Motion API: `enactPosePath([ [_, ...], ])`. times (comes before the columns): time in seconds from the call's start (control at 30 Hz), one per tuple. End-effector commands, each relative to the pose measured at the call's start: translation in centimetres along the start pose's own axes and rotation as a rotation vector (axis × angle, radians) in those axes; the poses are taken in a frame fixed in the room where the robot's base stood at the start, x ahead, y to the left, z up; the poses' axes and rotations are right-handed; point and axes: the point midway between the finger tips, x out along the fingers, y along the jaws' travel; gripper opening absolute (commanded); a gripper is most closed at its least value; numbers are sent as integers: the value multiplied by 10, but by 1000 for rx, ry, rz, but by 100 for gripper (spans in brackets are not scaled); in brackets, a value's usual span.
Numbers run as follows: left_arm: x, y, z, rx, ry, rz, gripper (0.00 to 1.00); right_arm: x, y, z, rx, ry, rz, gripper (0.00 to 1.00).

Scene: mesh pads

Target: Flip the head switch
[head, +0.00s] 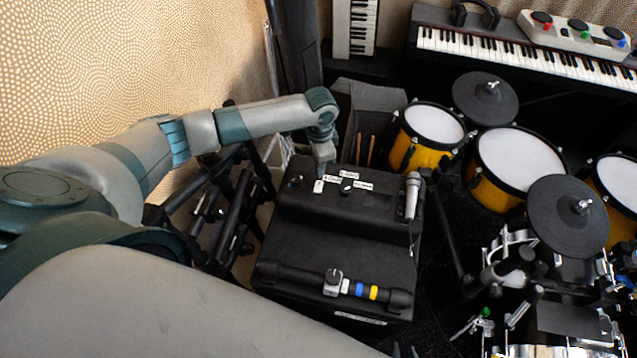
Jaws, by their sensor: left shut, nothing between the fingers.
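The black amplifier head (385,218) sits at the centre of the view. Its top panel has small white labels (346,175) and several small controls. A small white switch-like piece (318,187) is on the panel just below my left gripper (323,168). A dark, silvery knob or switch (346,188) sits to its right. The labels are too small to read surely, so I cannot tell which control is the head switch. My left gripper points down, shut and empty, close above the panel; contact cannot be told. My right gripper is out of view.
A microphone (411,196) lies at the panel's right end. A bar with coloured bands (362,290) lies on the lower front box. Drumsticks (365,150) stand behind the panel. A drum kit (515,160) fills the right; black stands (228,215) crowd the left.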

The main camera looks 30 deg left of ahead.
Motion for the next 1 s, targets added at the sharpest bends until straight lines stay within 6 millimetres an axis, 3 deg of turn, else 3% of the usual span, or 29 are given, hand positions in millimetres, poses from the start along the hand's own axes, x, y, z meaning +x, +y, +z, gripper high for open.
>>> enactPosePath([
  [1.0, -17, 0, 0, 0, 0, 0, 0, -20, 12, 64, -3, -167, 15, 31],
])
